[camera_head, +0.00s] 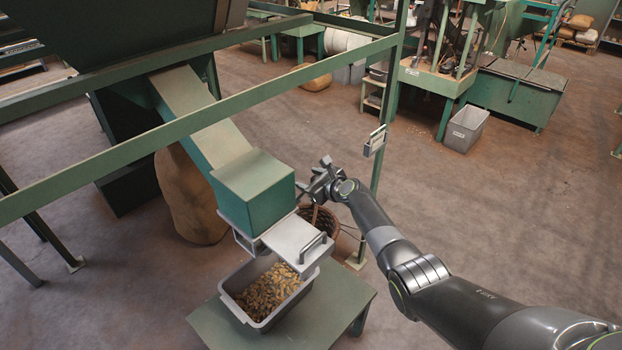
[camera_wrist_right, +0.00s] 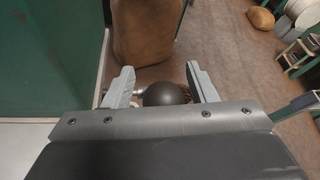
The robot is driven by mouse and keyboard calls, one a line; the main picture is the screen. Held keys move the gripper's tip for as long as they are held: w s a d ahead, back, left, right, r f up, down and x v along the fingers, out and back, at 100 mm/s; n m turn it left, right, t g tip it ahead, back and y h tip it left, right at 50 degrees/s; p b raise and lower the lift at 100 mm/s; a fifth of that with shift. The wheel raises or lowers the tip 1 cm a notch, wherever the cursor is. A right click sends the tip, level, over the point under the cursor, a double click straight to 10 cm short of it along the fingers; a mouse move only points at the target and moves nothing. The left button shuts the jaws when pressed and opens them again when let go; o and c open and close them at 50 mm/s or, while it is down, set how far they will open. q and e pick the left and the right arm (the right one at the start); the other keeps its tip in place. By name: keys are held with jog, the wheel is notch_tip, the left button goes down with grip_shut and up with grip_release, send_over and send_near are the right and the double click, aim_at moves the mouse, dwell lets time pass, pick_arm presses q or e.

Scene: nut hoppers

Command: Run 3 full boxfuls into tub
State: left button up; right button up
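A green box (camera_head: 255,190) sits at the low end of a sloping chute (camera_head: 195,105). Below it a pale metal slide plate (camera_head: 290,236) with a bar handle (camera_head: 312,248) sticks out over the tub. The grey tub (camera_head: 235,308) stands under it with brown nuts (camera_head: 268,290) inside. My right gripper (camera_head: 322,174) is beside the box's right side. In the right wrist view its fingers (camera_wrist_right: 160,88) are spread, with a dark round knob (camera_wrist_right: 166,94) between them; a gap shows at the left finger. The knob's lower part is hidden. My left gripper is out of view.
The tub stands on a low green table (camera_head: 335,300). A green frame rail (camera_head: 300,75) crosses in front of the chute, with a post (camera_head: 388,130) to the right. A wicker basket (camera_head: 322,222) and a sack (camera_head: 190,200) are behind.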

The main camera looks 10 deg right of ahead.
jog(key=shift+d+r, duration=0.1)
jog(key=shift+s+d+r+p, duration=0.15)
jog(key=shift+s+r+p, duration=0.1)
jog(key=shift+s+p, duration=0.1)
jog(key=p+v, duration=0.4)
jog(key=v, duration=1.2)
jog(key=shift+s, duration=0.3)
jog(key=shift+f, duration=0.1)
